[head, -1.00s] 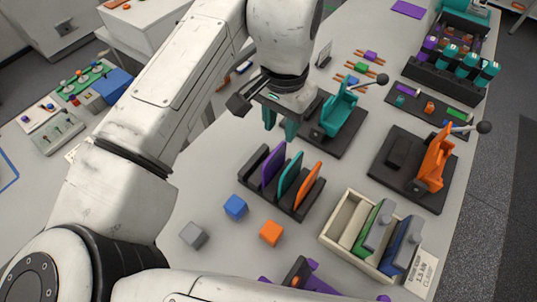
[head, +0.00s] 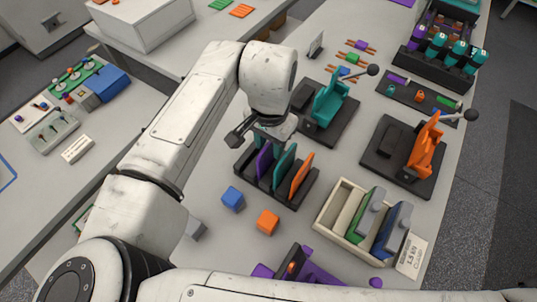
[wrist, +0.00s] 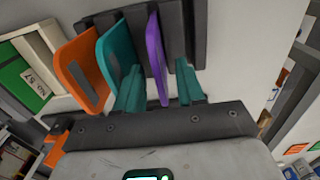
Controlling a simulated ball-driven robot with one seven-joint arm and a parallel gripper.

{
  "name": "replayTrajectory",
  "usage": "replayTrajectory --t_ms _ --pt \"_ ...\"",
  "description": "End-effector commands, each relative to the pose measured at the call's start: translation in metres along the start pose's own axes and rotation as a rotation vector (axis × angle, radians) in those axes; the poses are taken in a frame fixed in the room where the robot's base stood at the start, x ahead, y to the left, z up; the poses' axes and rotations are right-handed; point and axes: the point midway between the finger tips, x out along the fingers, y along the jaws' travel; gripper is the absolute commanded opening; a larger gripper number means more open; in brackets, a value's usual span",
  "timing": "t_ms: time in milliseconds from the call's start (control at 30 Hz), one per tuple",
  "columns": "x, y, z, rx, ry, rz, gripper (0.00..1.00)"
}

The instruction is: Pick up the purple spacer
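The purple spacer (head: 264,163) stands upright in a black rack (head: 242,176), left of a teal spacer (head: 284,165) and an orange spacer (head: 301,174). My gripper (wrist: 158,88) has teal fingers and is open. In the wrist view the purple spacer (wrist: 155,60) lies between the fingers, with a gap on the right side. The left finger overlaps the teal spacer (wrist: 119,62) in that view. I cannot tell whether it touches. In the head view my gripper is over the rack's far left end, and its fingertips are mostly hidden.
A teal lever clamp (head: 330,100) stands just behind the rack, and an orange one (head: 428,150) to the right. A blue cube (head: 232,199) and an orange cube (head: 267,222) lie in front. A cream bin (head: 334,210) with green and blue pieces is at right.

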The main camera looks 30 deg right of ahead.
Motion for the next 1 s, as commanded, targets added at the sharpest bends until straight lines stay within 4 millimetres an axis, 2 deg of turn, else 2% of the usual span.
replayTrajectory --t_ms 67,433,1000 --pt "-0.0001 0.0000 -0.0001 0.000 0.000 0.000 0.36" --pt "-0.0004 0.0001 -0.0002 0.000 0.000 0.000 0.01" --pt "-0.0008 0.0000 -0.0002 0.000 0.000 0.000 0.00"
